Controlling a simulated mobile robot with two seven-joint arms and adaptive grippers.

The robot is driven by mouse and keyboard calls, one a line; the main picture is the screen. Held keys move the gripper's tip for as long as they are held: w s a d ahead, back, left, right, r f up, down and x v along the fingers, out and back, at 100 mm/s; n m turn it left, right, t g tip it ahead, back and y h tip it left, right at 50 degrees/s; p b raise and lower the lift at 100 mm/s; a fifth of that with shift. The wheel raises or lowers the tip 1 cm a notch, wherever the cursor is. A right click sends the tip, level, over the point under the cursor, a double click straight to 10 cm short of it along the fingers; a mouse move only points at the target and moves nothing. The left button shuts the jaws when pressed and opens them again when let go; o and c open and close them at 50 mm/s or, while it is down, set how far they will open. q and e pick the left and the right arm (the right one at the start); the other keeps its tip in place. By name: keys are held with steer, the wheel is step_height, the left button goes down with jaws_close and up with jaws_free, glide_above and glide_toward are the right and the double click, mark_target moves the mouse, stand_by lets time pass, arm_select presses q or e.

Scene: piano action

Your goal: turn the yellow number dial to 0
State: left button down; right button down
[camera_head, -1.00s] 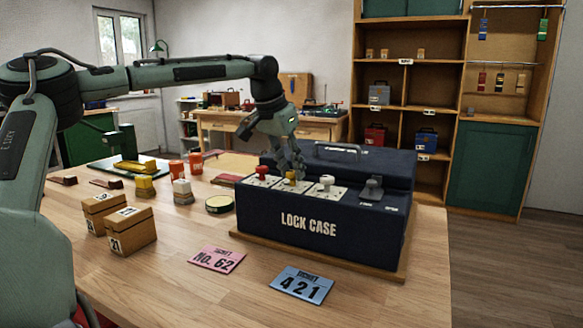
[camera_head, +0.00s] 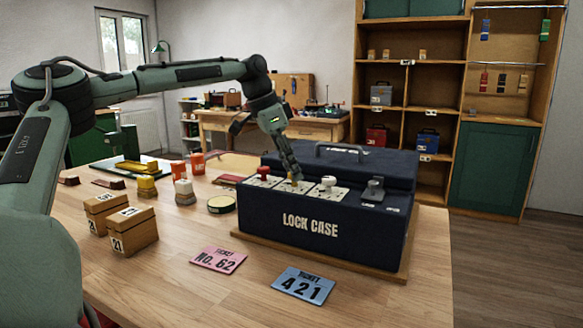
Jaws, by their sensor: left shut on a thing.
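The dark blue lock case (camera_head: 311,226) stands on a wooden base on the table. Along its top front sit a red dial (camera_head: 263,172), the yellow dial (camera_head: 291,184) and a white dial (camera_head: 328,184), each on a pale plate. My left gripper (camera_head: 293,176) comes down from above onto the yellow dial and is shut on it. Its fingers hide much of the dial, and the number it points to is too small to read. My right gripper is out of view.
A grey latch (camera_head: 375,188) sits right of the dials, and a carry handle (camera_head: 339,150) behind them. A pink ticket (camera_head: 218,260) and a blue ticket (camera_head: 303,286) lie in front. Wooden number blocks (camera_head: 133,231), stamps and a round tin (camera_head: 221,204) stand to the left.

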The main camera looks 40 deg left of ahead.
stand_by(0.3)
arm_select(q)
steer(key=c, duration=1.2)
jaws_free()
steer(key=v, duration=1.2)
steer(key=shift+f, duration=0.1)
